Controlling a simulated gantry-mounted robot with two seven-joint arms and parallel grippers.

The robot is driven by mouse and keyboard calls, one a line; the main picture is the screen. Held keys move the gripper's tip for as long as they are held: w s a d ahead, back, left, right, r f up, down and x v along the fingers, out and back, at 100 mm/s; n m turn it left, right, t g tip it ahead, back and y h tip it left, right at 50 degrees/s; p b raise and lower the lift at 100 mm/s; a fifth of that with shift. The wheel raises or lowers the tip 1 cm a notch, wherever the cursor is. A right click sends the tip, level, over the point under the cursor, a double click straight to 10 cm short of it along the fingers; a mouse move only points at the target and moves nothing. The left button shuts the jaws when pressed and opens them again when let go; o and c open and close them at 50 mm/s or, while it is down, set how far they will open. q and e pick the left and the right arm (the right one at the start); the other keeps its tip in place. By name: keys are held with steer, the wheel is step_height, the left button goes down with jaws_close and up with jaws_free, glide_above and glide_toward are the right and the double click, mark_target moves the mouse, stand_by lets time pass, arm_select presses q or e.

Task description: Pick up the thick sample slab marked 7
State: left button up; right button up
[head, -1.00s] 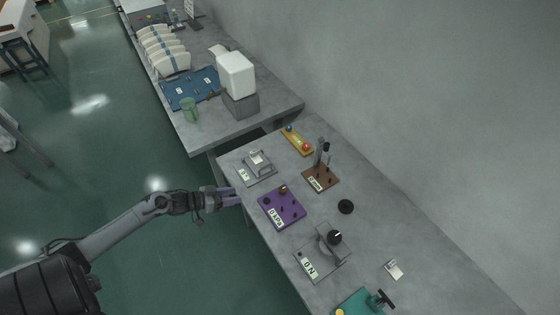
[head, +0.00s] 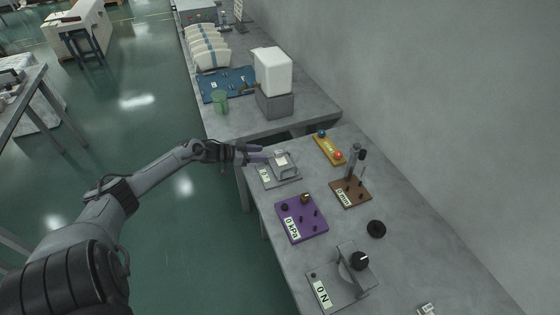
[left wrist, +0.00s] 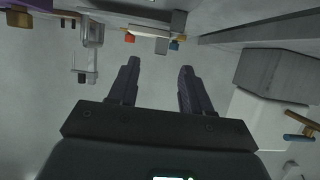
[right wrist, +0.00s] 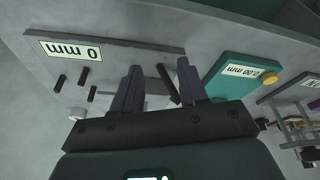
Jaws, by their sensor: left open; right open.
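In the head view, a small white slab (head: 281,159) sits in a grey stand (head: 278,181) near the bench's left edge. A second small pale piece (head: 427,309), with dark marks too small to read, is cut off by the bottom edge. I cannot read a 7 on either. My right gripper (right wrist: 158,66) is open and empty in the right wrist view and outside the head view.
A purple "0 kPa" plate (head: 292,228), brown gauge base (head: 349,196), yellow bar with coloured balls (head: 325,146), black disc (head: 376,229) and "0 N" device (head: 336,293) stand on the bench. A grey "0 mm" plate (right wrist: 130,60) and teal plate (right wrist: 245,75) lie near my right gripper.

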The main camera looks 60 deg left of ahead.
mark_target(273, 159)
arm_select(q)
steer(key=shift+w+d+f, duration=0.15)
steer(key=shift+w+f, duration=0.1)
steer(key=shift+w, duration=0.35)
arm_select(e)
steer(key=shift+d+f, duration=0.1)
steer(key=shift+f, duration=0.2)
arm_select(q)
steer(key=shift+b+x, duration=1.2)
steer(key=shift+x, duration=0.85)
arm_select(e)
steer(key=shift+f, duration=1.05)
arm_select(q)
steer(key=shift+w+f, duration=0.1)
steer(key=shift+w, duration=0.45)
arm_select(e)
steer(key=shift+f, duration=0.15)
arm_select(q)
steer(key=shift+c, duration=0.2)
jaws_close()
